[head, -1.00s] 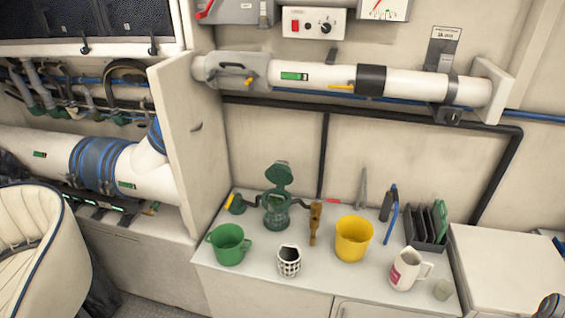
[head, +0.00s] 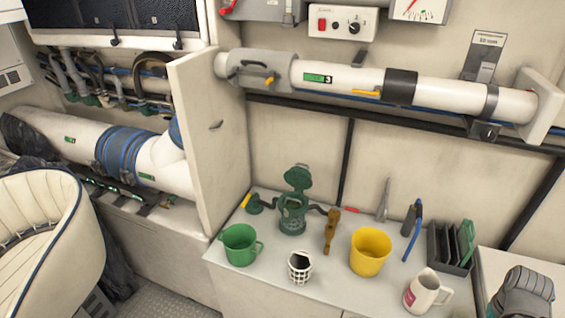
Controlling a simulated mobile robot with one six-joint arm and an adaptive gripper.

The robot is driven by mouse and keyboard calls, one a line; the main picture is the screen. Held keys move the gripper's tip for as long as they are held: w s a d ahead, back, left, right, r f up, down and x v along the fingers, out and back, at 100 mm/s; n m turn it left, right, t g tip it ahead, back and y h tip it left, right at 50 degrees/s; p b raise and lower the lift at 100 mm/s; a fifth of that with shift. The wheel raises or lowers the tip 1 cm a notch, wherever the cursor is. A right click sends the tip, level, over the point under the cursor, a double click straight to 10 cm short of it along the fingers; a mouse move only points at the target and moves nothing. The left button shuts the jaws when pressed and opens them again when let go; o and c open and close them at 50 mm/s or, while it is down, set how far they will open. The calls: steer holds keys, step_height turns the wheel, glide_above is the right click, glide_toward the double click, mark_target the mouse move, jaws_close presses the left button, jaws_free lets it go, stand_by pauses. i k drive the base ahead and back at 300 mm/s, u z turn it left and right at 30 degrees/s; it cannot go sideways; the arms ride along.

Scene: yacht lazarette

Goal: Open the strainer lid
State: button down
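The green strainer (head: 292,220) stands on the white counter, towards its back left, with a see-through body and dark pipes at its sides. Its green lid (head: 297,179) stands raised and tilted above the body, so the lid appears open. A dark grey end part of my arm, which looks like my gripper (head: 522,292), shows at the lower right corner. It is far to the right of the strainer and apart from it. Its fingers cannot be made out, and I see nothing held.
Around the strainer on the counter (head: 232,270) stand a green mug (head: 240,245), a white basket (head: 300,267), a brass tool (head: 332,230), a yellow bucket (head: 370,251) and a white jug (head: 427,291). A dark rack (head: 450,247) stands right. A white pipe (head: 345,82) runs above.

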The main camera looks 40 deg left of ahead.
mark_target(298, 178)
steer(key=u, duration=0.35)
steer(key=i, duration=0.85)
steer(key=u, duration=0.05)
